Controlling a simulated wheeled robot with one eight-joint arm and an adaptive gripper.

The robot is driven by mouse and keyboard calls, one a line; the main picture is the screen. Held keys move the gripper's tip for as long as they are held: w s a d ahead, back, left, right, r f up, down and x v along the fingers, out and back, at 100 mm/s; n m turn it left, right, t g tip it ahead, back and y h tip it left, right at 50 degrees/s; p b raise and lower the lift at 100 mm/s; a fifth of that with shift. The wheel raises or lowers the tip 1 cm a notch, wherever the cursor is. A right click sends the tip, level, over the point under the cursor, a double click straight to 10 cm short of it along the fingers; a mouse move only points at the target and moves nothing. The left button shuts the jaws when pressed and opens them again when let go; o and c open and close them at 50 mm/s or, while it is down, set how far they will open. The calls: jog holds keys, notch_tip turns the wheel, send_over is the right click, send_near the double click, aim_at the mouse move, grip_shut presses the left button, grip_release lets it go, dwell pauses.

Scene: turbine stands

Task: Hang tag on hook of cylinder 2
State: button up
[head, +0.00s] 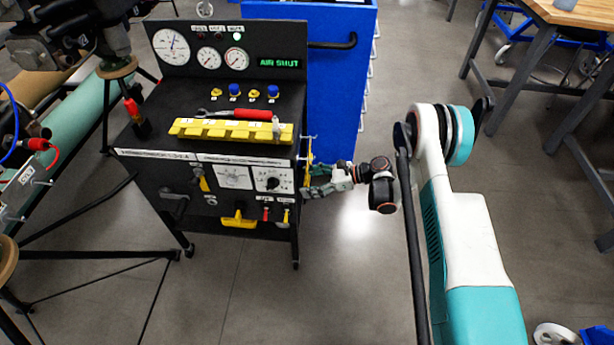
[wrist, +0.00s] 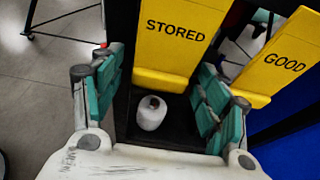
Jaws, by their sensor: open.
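A yellow tag lettered STORED (wrist: 176,38) stands in front of my gripper in the wrist view, on the side of the black cart. A second yellow tag lettered GOOD (wrist: 276,62) is to its right. My gripper (wrist: 158,82) is open, with its teal-padded fingers on either side of the STORED tag's lower end and nothing clearly held. In the head view my gripper (head: 312,188) is at the cart's right side, where a yellow edge (head: 308,168) shows. A hook or label of cylinder 2 cannot be made out.
The black cart (head: 215,160) carries gauges, a yellow numbered rack (head: 215,131) and a red-handled tool. A blue cabinet (head: 338,85) stands behind it. A teal cylinder (head: 85,135) and black stand legs are at left. A small white round part (wrist: 151,114) sits below the STORED tag.

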jog(key=c, duration=1.6)
jog(key=shift+d, duration=1.6)
jog(key=shift+s+d, duration=0.15)
jog(key=shift+d, duration=1.75)
